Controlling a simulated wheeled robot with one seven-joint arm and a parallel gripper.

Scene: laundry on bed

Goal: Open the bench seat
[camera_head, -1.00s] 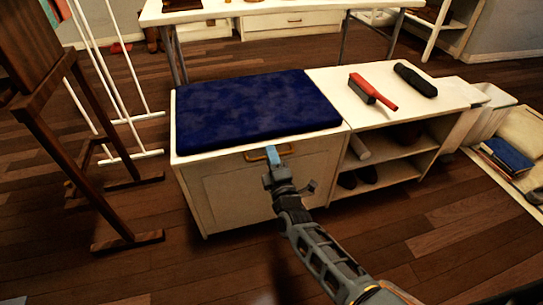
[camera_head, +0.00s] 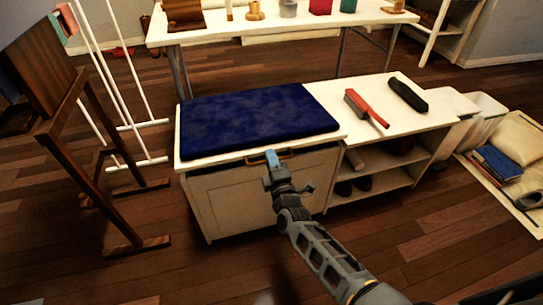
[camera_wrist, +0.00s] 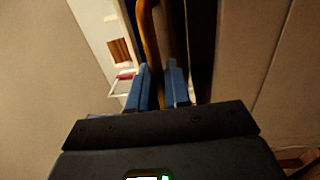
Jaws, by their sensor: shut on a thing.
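The white bench (camera_head: 235,200) stands in the middle of the head view, with a dark blue cushion (camera_head: 255,118) on its seat lid (camera_head: 205,161). A wooden-coloured bar handle (camera_head: 286,154) is at the lid's front edge. My gripper (camera_head: 271,158), with blue fingertips, is shut on this handle. In the wrist view the handle (camera_wrist: 149,35) runs down between the two blue fingers (camera_wrist: 158,88). A dark gap shows below the lid's front edge, so the lid looks slightly raised. The bench's inside is hidden.
A red brush (camera_head: 366,107) and a black rolled object (camera_head: 408,95) lie on the bench's right top, above open shelves (camera_head: 385,170) with shoes. A wooden stand (camera_head: 95,165) and white rack (camera_head: 140,163) are at left. A white table (camera_head: 290,25) stands behind.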

